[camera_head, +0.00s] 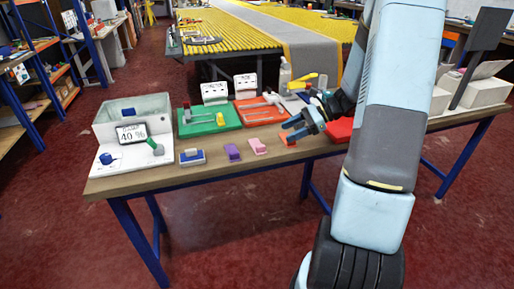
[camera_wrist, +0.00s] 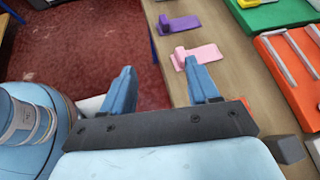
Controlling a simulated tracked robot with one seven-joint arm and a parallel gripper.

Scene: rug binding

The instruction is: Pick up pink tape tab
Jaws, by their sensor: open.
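The pink tape tab (camera_head: 258,146) lies on the wooden table (camera_head: 130,184) near its front edge. In the wrist view the pink tape tab (camera_wrist: 206,53) lies just beyond the tip of my gripper's right finger. My gripper (camera_head: 298,126) is to the right of the tab in the head view, above the table. In the wrist view my gripper (camera_wrist: 160,85) has its two blue fingers spread wide apart with nothing between them.
A purple tab (camera_head: 232,152) lies left of the pink one. A small orange-red piece (camera_head: 289,139) sits under my gripper. Behind are a green tray (camera_head: 200,128) and an orange tray (camera_head: 247,118). A white station with a display (camera_head: 131,133) stands at the left end.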

